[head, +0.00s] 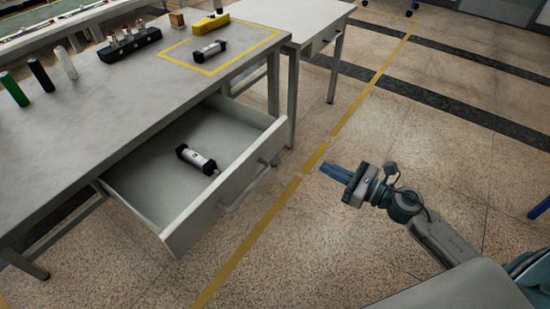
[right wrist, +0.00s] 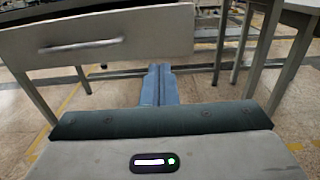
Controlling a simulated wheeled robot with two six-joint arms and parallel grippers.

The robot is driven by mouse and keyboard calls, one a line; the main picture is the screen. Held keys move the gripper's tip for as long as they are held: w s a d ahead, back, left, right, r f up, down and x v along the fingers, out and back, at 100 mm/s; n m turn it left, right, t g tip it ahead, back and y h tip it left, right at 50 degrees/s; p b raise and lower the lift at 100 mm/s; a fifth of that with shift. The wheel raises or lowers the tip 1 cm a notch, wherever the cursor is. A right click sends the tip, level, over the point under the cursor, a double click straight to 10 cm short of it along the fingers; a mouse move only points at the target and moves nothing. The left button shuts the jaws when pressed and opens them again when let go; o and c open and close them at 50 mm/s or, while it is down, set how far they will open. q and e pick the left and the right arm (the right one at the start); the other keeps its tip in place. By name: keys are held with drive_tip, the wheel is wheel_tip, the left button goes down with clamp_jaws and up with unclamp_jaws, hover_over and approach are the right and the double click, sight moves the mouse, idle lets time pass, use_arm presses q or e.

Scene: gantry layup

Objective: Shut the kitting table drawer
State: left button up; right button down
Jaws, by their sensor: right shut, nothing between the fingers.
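The kitting table drawer (head: 170,226) stands pulled out from under the grey kitting table (head: 110,120) in the head view. A silver cylinder with black ends (head: 197,159) lies inside it. The drawer's bar handle (head: 245,187) is on its front panel. My right gripper (head: 326,169) is shut and empty, to the right of the drawer front and apart from it. In the right wrist view the drawer front (right wrist: 130,30) and handle (right wrist: 82,46) show ahead, with the shut fingers (right wrist: 158,72) below and right of the handle. My left gripper is not in view.
On the tabletop stand green (head: 14,89), black and white cylinders, a black block with fittings (head: 129,43), a yellow item (head: 210,23) and another silver cylinder (head: 209,52) inside a yellow outline. A second table (head: 290,14) adjoins at right. The floor right of the drawer is clear.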

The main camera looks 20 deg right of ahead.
drive_tip(key=p, duration=0.3)
approach(275, 144)
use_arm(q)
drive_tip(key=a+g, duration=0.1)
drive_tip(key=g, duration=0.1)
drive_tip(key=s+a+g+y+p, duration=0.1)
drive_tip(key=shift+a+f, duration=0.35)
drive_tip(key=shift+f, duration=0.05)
use_arm(e)
drive_tip(key=x, duration=0.7)
drive_tip(key=shift+d, duration=0.1)
drive_tip(key=shift+w, duration=0.1)
